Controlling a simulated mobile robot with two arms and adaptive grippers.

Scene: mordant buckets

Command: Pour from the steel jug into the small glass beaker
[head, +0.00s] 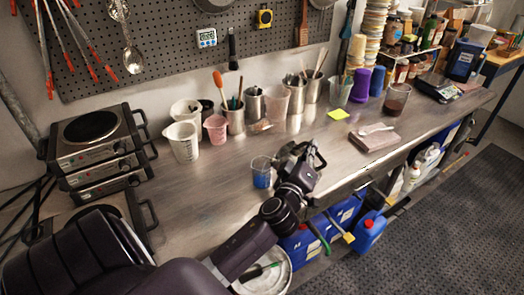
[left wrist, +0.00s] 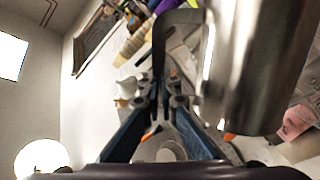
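The steel jug (left wrist: 255,70) fills the right of the left wrist view, large and shiny. Its dark curved handle (left wrist: 160,45) runs down between the fingers of my left gripper (left wrist: 167,100), which is shut on it. In the head view my left gripper (head: 298,165) is above the front part of the bench and mostly hides the jug. A small glass beaker (head: 261,173) with blue liquid low in it stands on the bench just left of the gripper. The jug's mouth and contents cannot be seen. My right gripper is not in view.
Hot plates (head: 97,145) are stacked at the left. White pitchers (head: 183,140), a pink cup (head: 216,128) and tool-filled containers line the wall. A beaker of dark red liquid (head: 396,102) and a folded cloth (head: 373,139) with a spoon lie right. The bench left of the blue-filled beaker is clear.

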